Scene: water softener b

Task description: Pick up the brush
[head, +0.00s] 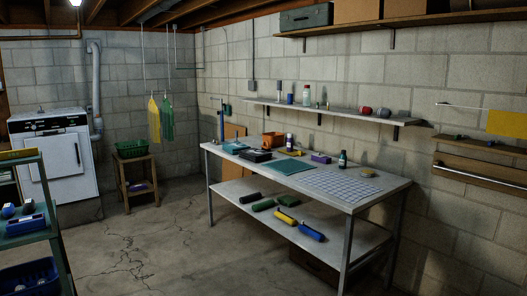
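I cannot make out any thing that is surely the brush; several small items are too small to tell. A workbench (385,205) stands along the right wall with small items on its top, among them a purple block-like item (320,158), a dark bottle (342,159) and an orange bin (273,139). Its lower shelf (340,241) holds several dark, green, yellow and blue rolled or long items, one of them blue (311,232). Neither of my grippers is in view.
A green cart (30,229) with blue items stands at the near left. A white appliance (65,150) and a wooden stool (140,184) with a green basket (131,148) are behind. A wall shelf (340,115) hangs above the bench. The concrete floor (150,240) between is clear.

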